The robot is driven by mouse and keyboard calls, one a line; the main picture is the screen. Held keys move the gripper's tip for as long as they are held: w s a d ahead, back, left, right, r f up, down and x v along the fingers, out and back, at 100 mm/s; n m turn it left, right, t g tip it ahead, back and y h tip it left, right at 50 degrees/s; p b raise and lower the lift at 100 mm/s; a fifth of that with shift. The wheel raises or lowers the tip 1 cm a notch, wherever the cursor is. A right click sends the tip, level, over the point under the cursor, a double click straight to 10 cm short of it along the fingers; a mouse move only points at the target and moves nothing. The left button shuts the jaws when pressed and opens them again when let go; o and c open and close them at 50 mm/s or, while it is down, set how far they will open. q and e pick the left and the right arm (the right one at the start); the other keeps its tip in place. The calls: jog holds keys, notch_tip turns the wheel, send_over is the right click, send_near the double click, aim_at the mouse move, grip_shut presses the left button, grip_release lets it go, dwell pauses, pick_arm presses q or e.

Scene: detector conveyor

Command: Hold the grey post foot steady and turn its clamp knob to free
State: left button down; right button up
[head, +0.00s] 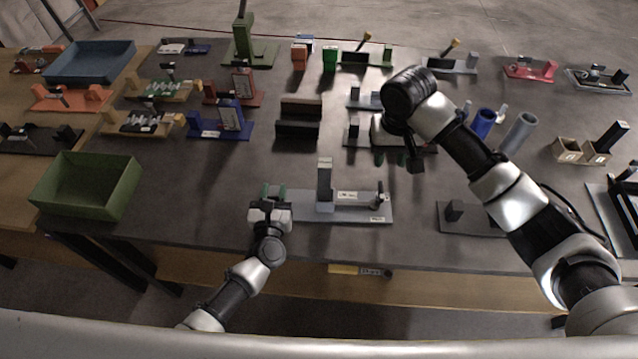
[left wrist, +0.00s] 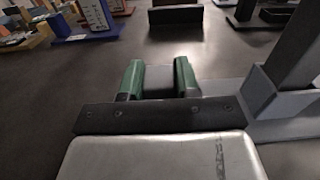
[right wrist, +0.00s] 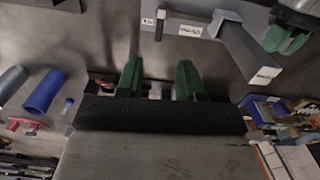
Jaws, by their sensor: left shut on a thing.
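The grey post foot (head: 350,207) lies near the table's front edge, with an upright grey post (head: 325,180) and labels on its plate. Its small dark clamp knob (head: 380,196) stands near the right end. In the right wrist view the post foot (right wrist: 212,32) and its knob (right wrist: 160,24) show at the top. My left gripper (head: 272,192) is shut on the left end of the foot; the left wrist view shows grey between its green fingers (left wrist: 160,80). My right gripper (head: 390,158) is open and empty, raised behind and above the knob; its fingers (right wrist: 160,80) are apart.
A green bin (head: 88,188) stands at the left. Blue and grey tubes (head: 482,123) stand at the right, beside my right arm. A dark block (head: 298,122) and several coloured fixtures stand farther back. The tabletop between the green bin and my left gripper is clear.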

aim_at(382, 189)
notch_tip(382, 189, down, 11)
jog(key=shift+f, duration=0.1)
dwell(0.6)
grip_shut()
